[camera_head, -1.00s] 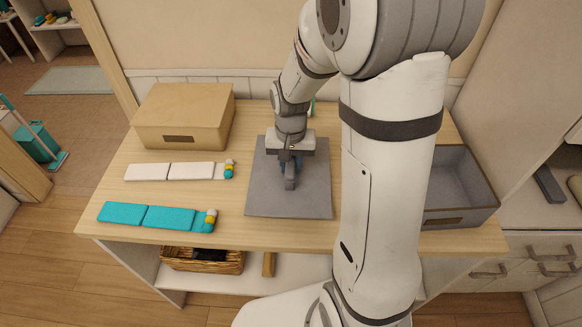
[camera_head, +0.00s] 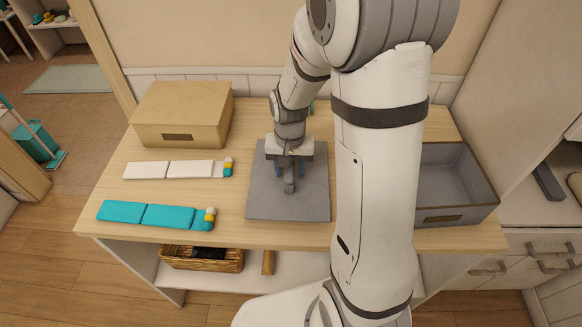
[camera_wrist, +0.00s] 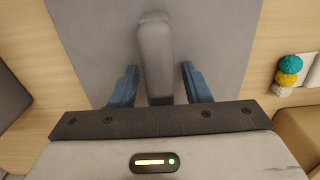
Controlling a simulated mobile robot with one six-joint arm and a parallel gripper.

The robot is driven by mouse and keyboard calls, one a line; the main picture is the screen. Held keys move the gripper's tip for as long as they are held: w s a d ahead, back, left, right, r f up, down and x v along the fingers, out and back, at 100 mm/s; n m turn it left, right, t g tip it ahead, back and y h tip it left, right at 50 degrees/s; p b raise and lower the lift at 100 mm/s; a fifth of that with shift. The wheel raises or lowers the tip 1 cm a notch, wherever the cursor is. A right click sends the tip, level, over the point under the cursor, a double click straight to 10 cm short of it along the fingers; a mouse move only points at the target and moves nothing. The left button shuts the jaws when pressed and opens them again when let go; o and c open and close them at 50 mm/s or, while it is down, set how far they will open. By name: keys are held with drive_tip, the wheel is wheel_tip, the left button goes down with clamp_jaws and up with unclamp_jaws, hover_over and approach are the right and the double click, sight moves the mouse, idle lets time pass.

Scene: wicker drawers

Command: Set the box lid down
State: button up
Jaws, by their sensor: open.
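The grey box lid (camera_head: 262,205) lies flat on the wooden table top, between the folded cloths and the open grey box. It also fills much of the wrist view (camera_wrist: 215,30). A raised grey handle bar (camera_wrist: 154,50) runs along its middle. My gripper (camera_wrist: 160,85) is open, with one blue finger on each side of the handle's near end and a visible gap on both sides. In the head view my gripper (camera_head: 289,178) is over the middle of the lid, and my arm hides part of the table to the right.
The open grey box (camera_head: 455,185) stands at the table's right. A closed tan box (camera_head: 183,115) is at the back left. White folded cloths (camera_head: 168,170) and teal folded cloths (camera_head: 160,215) lie at the left, each with small coloured balls. A wicker basket (camera_head: 200,258) sits on the shelf below.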

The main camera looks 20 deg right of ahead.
drive_tip(key=shift+r, duration=0.1)
wheel_tip(320, 180, up, 11)
drive_tip(key=shift+r, duration=0.1)
drive_tip(key=s+r+n+t, duration=0.1)
drive_tip(key=s+r, duration=0.1)
drive_tip(key=s, duration=0.5)
drive_tip(key=s+d+r+n+t, duration=0.1)
drive_tip(key=s+r+n, duration=0.1)
drive_tip(key=s, duration=0.5)
drive_tip(key=shift+r+n+t, duration=0.3)
drive_tip(key=shift+r+t, duration=0.1)
drive_tip(key=shift+r, duration=0.35)
